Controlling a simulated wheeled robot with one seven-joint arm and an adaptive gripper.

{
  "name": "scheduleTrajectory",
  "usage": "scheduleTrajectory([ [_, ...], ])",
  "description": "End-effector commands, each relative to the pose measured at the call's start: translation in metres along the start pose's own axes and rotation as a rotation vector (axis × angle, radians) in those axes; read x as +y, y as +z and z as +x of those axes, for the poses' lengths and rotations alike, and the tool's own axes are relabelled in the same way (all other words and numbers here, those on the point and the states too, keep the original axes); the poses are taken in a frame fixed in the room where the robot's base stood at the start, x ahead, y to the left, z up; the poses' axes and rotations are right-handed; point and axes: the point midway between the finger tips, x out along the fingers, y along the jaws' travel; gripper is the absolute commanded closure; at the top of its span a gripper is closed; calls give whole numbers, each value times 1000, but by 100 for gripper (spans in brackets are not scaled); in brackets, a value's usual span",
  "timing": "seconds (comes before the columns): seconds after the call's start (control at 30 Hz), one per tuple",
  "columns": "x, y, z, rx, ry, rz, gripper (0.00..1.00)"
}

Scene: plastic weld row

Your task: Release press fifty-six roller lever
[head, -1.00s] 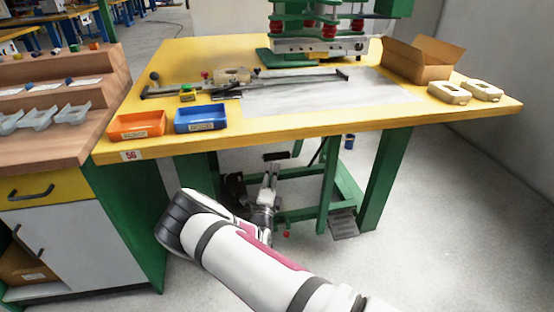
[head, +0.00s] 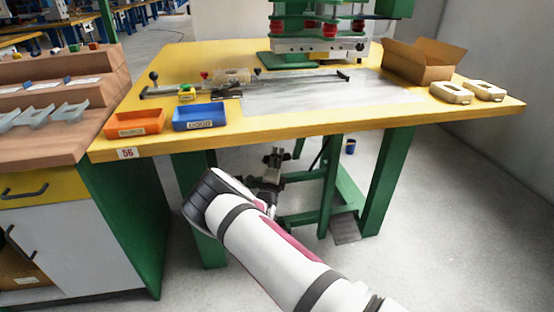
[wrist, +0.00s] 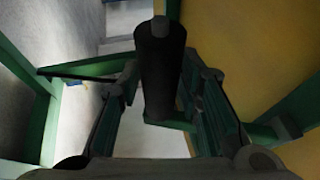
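The press (head: 318,35), green with red parts, stands at the back of the yellow bench marked 56 (head: 127,153). The roller of its lever (wrist: 160,75) is a dark cylinder with a grey end, in the middle of the wrist view. My gripper (wrist: 165,85) reaches under the bench, and its two fingers stand on either side of the roller. Gaps show between the roller and both fingertips, so the gripper looks open. In the head view my gripper (head: 274,158) is small and dark under the bench edge, and it hides the roller.
Green bench legs (head: 388,180) and a green frame post (head: 330,185) stand close right of my arm. An orange bin (head: 135,123), a blue bin (head: 200,117), a cardboard box (head: 418,62) and pale housings (head: 451,92) sit on top. The floor at front right is clear.

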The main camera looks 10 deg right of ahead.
Motion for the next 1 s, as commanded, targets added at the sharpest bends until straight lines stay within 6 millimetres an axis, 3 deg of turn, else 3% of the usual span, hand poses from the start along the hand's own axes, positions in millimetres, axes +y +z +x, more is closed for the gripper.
scheduleTrajectory([
  [0.03,0,0,0,0,0,0,86],
  [0.1,0,0,0,0,0,0,100],
  [0.47,-1,0,-4,-2,34,-14,100],
  [1.0,-1,-10,-30,-4,229,-93,100],
])
